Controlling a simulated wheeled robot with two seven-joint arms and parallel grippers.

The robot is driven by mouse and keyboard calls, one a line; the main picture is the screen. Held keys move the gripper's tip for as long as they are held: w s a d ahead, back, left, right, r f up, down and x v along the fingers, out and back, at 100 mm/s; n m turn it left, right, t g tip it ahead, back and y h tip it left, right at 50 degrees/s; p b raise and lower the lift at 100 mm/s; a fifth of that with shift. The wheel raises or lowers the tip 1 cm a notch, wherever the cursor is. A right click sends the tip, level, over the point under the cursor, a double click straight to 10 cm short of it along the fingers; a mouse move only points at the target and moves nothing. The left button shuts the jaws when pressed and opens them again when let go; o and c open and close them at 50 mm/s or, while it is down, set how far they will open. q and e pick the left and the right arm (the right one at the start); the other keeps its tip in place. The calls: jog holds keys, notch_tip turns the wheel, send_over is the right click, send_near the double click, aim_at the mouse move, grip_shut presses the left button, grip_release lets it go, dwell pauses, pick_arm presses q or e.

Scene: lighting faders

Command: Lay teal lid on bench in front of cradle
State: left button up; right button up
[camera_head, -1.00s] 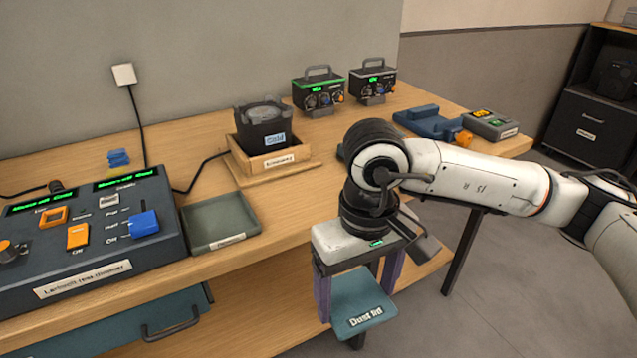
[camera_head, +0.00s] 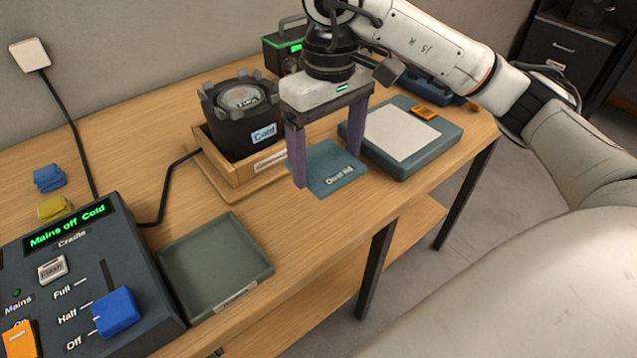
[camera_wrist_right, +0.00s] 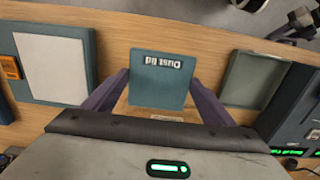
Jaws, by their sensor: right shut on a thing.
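The teal lid (camera_head: 338,178), lettered "Dust lid", is between the purple fingers of my right gripper (camera_head: 328,162), which is shut on it. It lies flat-looking over the bench, just front-right of the wooden cradle (camera_head: 232,172); I cannot tell whether it touches the wood. A black ribbed pot (camera_head: 238,125) labelled "Cold" sits in the cradle. In the right wrist view, the lid (camera_wrist_right: 160,78) shows between both fingers and covers part of the cradle behind it. My left gripper is not in view.
An empty grey-green tray (camera_head: 213,262) is at the front left, beside the control console (camera_head: 75,270). A teal pad with a white sheet (camera_head: 402,135) lies close right of the lid. Bare bench (camera_head: 290,222) shows between tray and lid.

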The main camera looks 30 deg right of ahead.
aim_at(329, 167)
jog(key=f, duration=0.3)
jog(key=shift+s, duration=0.2)
jog(key=shift+f, duration=0.6)
notch_tip(329, 167, down, 3)
jog(key=shift+f, duration=0.1)
jog(key=shift+w+f, duration=0.1)
jog(key=shift+f, duration=0.1)
jog(key=o, duration=1.1)
jog(key=shift+r, duration=0.1)
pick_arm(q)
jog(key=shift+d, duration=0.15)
